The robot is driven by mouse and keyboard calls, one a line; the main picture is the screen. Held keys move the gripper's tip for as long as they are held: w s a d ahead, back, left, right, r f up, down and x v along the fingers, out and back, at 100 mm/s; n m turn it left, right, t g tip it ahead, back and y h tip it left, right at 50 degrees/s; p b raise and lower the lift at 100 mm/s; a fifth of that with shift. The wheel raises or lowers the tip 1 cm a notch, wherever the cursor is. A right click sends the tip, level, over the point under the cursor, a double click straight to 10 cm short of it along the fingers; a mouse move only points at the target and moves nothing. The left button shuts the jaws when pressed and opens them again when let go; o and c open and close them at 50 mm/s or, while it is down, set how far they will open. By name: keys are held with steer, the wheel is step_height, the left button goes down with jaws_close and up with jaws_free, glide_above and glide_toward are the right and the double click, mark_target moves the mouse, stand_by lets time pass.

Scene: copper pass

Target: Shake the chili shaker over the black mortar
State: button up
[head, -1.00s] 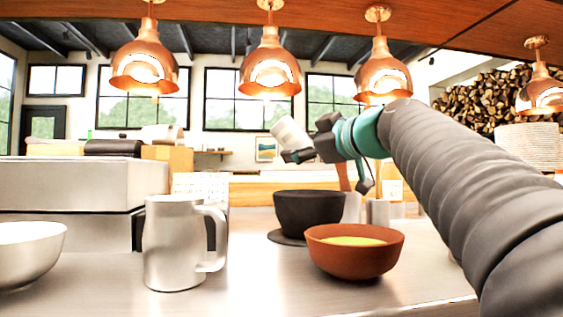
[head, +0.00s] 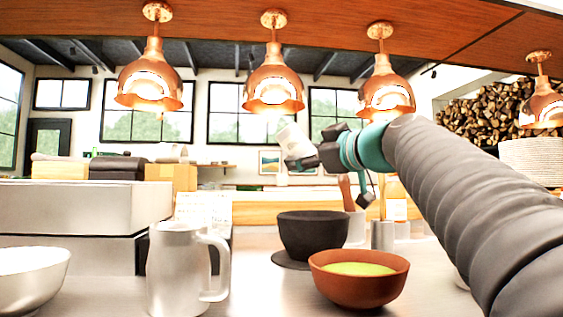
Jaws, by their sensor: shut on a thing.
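The black mortar (head: 313,236) stands on a dark round base (head: 286,260) on the counter, right of centre. My gripper (head: 306,162) is above the mortar and a little to its left in the picture. It is shut on a white shaker (head: 292,139), which I take to be the chili shaker. The shaker is tilted, with its upper end leaning left. My gripper hides the shaker's lower part. The shaker is clear of the mortar. The inside of the mortar does not show.
A terracotta bowl with green contents (head: 358,284) stands in front of the mortar. A metal pitcher (head: 180,272) and a pale bowl (head: 28,277) are to the left. A bottle (head: 396,203) and grey containers (head: 382,236) stand behind right. Copper lamps (head: 273,84) hang above.

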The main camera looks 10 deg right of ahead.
step_height(320, 180, down, 2)
steer(key=shift+b, duration=0.55)
steer(key=shift+f+p, duration=0.35)
